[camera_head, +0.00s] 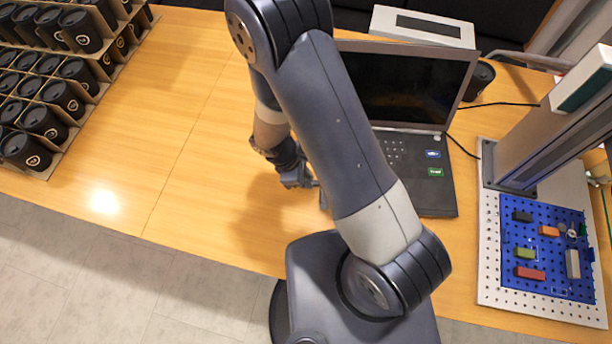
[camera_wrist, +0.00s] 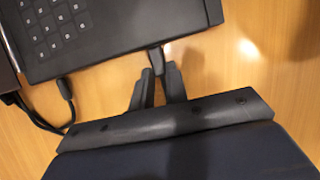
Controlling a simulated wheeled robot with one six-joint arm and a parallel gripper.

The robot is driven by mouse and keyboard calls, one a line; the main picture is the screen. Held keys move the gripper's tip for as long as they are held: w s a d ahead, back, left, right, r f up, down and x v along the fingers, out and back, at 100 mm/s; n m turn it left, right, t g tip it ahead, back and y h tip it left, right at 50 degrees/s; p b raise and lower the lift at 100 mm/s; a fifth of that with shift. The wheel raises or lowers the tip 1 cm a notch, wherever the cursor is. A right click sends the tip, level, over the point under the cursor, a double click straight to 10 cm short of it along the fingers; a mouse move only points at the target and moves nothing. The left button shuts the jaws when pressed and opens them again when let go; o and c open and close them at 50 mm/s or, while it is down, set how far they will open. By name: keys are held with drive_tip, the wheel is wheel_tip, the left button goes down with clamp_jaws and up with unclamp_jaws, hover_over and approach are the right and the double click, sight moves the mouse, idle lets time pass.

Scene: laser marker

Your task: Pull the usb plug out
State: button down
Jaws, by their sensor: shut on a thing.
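A black laptop (camera_head: 420,170) stands open on the wooden table, and its keyboard corner (camera_wrist: 110,30) fills the upper left of the wrist view. A small usb plug (camera_wrist: 157,58) shows at the laptop's near edge in the wrist view, between my fingertips. My gripper (camera_wrist: 158,72) is shut on the plug, with its fingers close to the laptop's side. I cannot tell how far the plug sits in its port. In the head view my gripper (camera_head: 308,182) is at the laptop's left side, and the plug is hidden there.
Other cables (camera_wrist: 62,92) run from the laptop's edge at the left of the wrist view. A laser marker stand (camera_head: 550,130) and a blue pegboard (camera_head: 548,245) with small blocks are at right. Crates of black cups (camera_head: 50,100) are at left. The table between is clear.

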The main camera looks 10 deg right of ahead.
drive_tip(key=shift+w+a, duration=0.15)
drive_tip(key=shift+a, duration=0.55)
drive_tip(key=shift+w+a, duration=0.1)
drive_tip(key=shift+a, duration=0.55)
drive_tip(key=c, duration=1.4)
unclamp_jaws()
drive_tip(key=b+v, duration=0.1)
drive_tip(key=v, duration=0.9)
drive_tip(key=shift+r, duration=0.4)
